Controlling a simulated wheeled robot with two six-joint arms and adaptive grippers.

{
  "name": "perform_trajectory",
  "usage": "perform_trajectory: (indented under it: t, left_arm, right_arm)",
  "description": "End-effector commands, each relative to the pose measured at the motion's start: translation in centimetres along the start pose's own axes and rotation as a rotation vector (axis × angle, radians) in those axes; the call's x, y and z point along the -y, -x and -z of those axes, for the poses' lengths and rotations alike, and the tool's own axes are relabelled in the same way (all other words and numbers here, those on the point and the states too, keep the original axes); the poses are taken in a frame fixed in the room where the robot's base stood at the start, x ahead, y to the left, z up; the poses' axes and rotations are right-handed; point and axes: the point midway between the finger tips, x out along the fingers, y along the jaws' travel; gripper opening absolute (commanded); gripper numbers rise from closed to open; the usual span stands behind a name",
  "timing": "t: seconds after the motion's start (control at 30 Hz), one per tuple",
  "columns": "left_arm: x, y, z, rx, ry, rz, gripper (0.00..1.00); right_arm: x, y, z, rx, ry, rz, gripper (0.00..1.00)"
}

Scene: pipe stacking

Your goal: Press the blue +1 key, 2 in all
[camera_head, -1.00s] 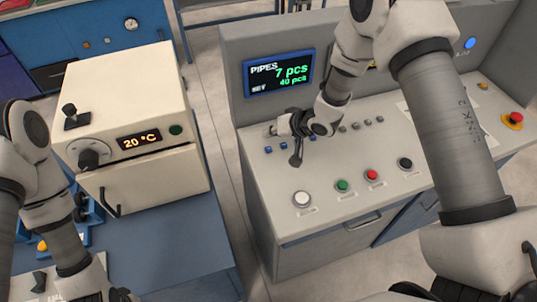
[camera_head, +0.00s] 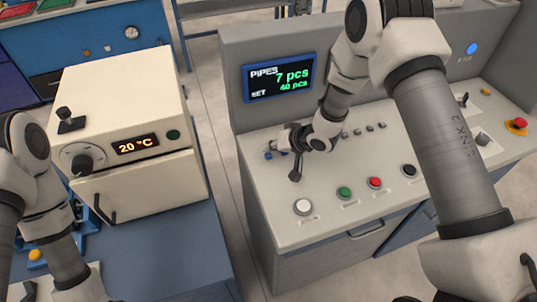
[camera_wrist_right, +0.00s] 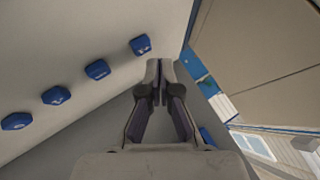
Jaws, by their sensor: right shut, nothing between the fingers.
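The blue keys show as a row of several in the right wrist view, among them one key (camera_wrist_right: 140,45) nearest the fingers and another (camera_wrist_right: 97,69) beside it. Their markings are too small to read. In the head view a blue key (camera_head: 268,156) shows just left of my right gripper (camera_head: 295,175), which hides part of the row. My right gripper is shut and empty, over the panel near the keys. In the wrist view its fingertips (camera_wrist_right: 160,70) are beside the end key, and I cannot tell contact. The display (camera_head: 279,78) reads PIPES 7 pcs, SET 40 pcs. My left gripper is out of view.
White (camera_head: 304,206), green (camera_head: 344,193), red (camera_head: 375,183) and black (camera_head: 409,171) buttons line the panel front. Small grey keys (camera_head: 358,132) stand right of my gripper. A cream oven (camera_head: 140,100) reading 20 °C stands left, across a gap.

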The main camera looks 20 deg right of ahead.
Motion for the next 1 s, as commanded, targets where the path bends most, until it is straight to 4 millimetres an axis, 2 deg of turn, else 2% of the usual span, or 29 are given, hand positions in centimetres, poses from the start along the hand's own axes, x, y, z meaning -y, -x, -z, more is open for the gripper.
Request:
perform_trajectory:
  t: [1.0]
  left_arm:
    - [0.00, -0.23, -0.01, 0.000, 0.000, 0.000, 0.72]
  right_arm:
    - [-0.42, -0.56, -0.46, 0.000, 0.000, 0.000, 0.00]
